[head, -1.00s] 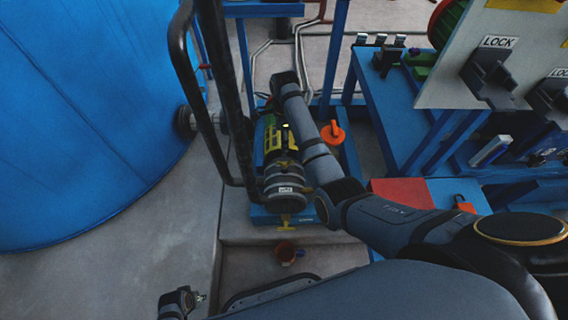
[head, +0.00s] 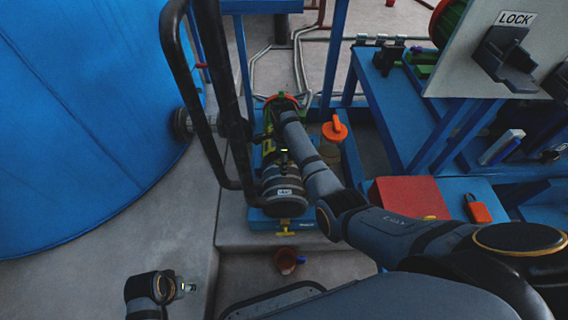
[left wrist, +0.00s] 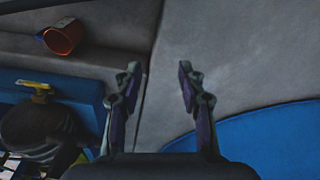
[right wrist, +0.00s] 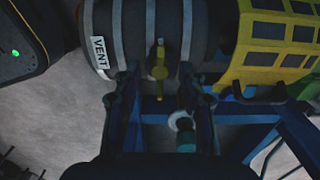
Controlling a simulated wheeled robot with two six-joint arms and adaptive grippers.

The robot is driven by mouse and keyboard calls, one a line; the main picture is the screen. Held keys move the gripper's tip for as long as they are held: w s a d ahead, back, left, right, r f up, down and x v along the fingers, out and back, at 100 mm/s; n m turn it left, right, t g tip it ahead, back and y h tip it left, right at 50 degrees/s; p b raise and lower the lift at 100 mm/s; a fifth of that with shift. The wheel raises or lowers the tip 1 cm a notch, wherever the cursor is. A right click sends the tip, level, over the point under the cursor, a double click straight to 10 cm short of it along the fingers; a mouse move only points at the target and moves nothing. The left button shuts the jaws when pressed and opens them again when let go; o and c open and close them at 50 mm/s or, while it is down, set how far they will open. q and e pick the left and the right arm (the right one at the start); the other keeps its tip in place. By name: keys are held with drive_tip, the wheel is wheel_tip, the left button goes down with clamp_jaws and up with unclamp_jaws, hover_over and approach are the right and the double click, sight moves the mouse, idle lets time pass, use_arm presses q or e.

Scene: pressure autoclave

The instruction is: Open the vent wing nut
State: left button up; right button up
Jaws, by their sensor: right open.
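The yellow vent wing nut (right wrist: 160,72) stands on a dark banded cylinder beside a white VENT label (right wrist: 98,52) in the right wrist view. My right gripper (right wrist: 159,88) is open, with one finger on each side of the nut in that picture. I cannot tell whether either finger touches it. In the head view my right arm reaches over the pressure vessel (head: 284,188), and its fingers are hard to make out. My left gripper (left wrist: 157,70) is open and empty over the concrete floor; it also shows at the lower left of the head view (head: 187,287).
A black tubular frame (head: 205,90) stands close left of the vessel, beside a big blue tank (head: 80,120). Another yellow handle (head: 285,232) is low at the vessel's front. A blue bench and lock panel (head: 475,75) are right.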

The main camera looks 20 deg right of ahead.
use_arm(q)
drive_tip(key=shift+r, duration=0.35)
use_arm(e)
drive_tip(key=shift+f, duration=0.25)
clamp_jaws()
